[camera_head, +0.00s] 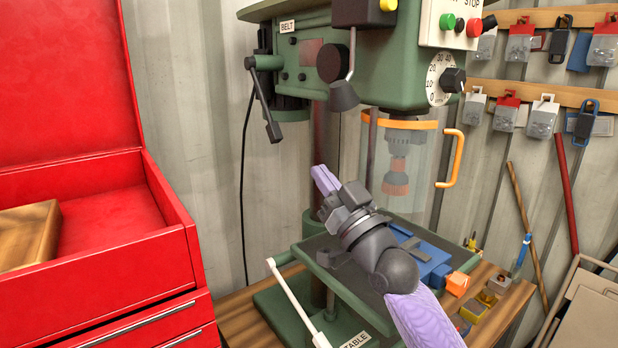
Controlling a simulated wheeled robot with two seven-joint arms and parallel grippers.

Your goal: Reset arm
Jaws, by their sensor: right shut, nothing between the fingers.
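My right gripper (325,180) is at the middle of the view, with its arm coming in from the lower right. Its purple fingers are shut with nothing between them and point up and left. It is in front of the green drill press (390,60), above the press's table (330,255). My arm hides part of the table and of the blue vise (428,262) on it. My left gripper is not in view.
An open red tool chest (165,255) stands at the left with a wooden block (28,235) in it. A clear guard with an orange handle (450,160) surrounds the drill chuck. A white lever (292,300) sticks out in front. Hooks with packets hang on the right wall.

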